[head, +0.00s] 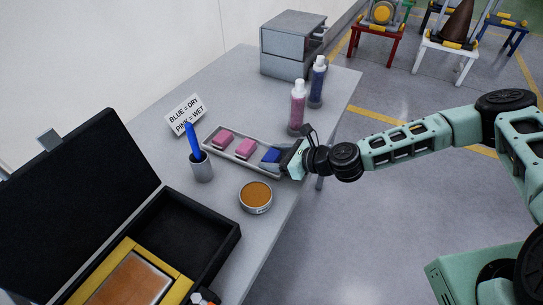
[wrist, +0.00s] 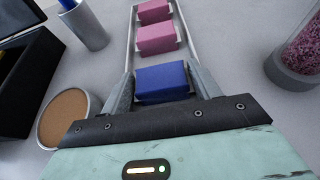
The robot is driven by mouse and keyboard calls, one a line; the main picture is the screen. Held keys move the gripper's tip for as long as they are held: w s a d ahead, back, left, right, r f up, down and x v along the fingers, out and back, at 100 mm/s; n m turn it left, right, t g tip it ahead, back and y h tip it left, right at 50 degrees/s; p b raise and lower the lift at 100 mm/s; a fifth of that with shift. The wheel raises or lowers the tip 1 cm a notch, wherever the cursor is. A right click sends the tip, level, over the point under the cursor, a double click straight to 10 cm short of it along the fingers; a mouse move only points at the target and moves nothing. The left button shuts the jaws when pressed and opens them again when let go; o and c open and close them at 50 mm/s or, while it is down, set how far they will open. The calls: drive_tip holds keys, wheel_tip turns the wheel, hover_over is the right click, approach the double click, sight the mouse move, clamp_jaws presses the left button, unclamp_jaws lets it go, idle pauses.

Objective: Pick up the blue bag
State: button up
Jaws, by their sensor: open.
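The blue bag (head: 271,156) is a small blue block-like packet at the near right end of a grey tray (head: 238,158). It also shows in the wrist view (wrist: 161,82), between the two fingers of my gripper (wrist: 160,92). The fingers stand on either side of the bag, open; whether they touch it cannot be told. In the head view my gripper (head: 283,158) reaches in from the right at the tray's end. Two pink bags (head: 245,147) (head: 223,137) lie in a row beyond the blue one.
A sign (head: 185,115) reads "BLUE = DRY, PINK = WET". A grey cup (head: 201,168) with a blue pen, a round orange-brown tin (head: 256,197) and an open black case (head: 190,240) stand nearby. Bottles (head: 297,108) (head: 317,82) and a grey machine (head: 290,45) stand behind.

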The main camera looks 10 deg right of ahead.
drive_tip(key=shift+c, duration=0.3)
drive_tip(key=c, duration=0.6)
drive_tip(key=shift+o, duration=0.2)
